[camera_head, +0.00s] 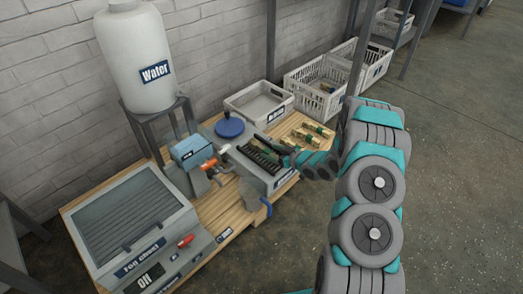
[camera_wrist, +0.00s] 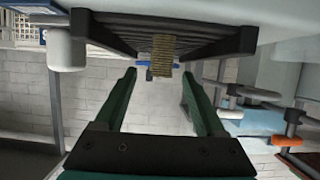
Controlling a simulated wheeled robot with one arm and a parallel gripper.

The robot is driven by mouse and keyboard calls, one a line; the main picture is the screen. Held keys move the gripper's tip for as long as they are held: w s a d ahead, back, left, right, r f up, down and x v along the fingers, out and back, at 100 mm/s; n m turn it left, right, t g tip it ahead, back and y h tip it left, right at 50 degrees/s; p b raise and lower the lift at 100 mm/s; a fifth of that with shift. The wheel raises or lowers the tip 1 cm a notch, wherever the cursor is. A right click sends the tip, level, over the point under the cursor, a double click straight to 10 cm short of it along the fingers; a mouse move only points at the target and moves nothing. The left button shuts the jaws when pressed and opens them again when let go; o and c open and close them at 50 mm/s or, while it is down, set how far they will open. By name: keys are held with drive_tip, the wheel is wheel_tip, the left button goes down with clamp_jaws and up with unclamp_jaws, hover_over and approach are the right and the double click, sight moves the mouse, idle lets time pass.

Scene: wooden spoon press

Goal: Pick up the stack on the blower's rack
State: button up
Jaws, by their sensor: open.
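The blower (camera_head: 278,183) is a grey box on the wooden table, with a dark slatted rack (camera_head: 258,157) on top. In the wrist view the rack (camera_wrist: 110,32) spans the upper part. A small light-brown stack (camera_wrist: 163,52) lies across its slats, near the middle. My gripper (camera_wrist: 158,78) is open, its two green fingers pointing toward the rack. The stack appears between the fingertips in the picture, with gaps on both sides; I cannot tell the depth. In the head view my gripper (camera_head: 290,160) is at the blower's right side, and I cannot make out the stack clearly there.
Several banded stacks (camera_head: 312,138) lie on the table right of the blower. A white tray (camera_head: 259,104) and crates (camera_head: 315,88) are behind. A fog chest (camera_head: 130,235), a water tank (camera_head: 140,55) and a blue device (camera_head: 192,152) stand to the left. Floor at right is clear.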

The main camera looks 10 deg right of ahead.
sight(264, 149)
drive_tip(key=shift+x, duration=3.4)
drive_tip(key=shift+w+r, duration=0.1)
drive_tip(key=shift+r, duration=0.1)
clamp_jaws()
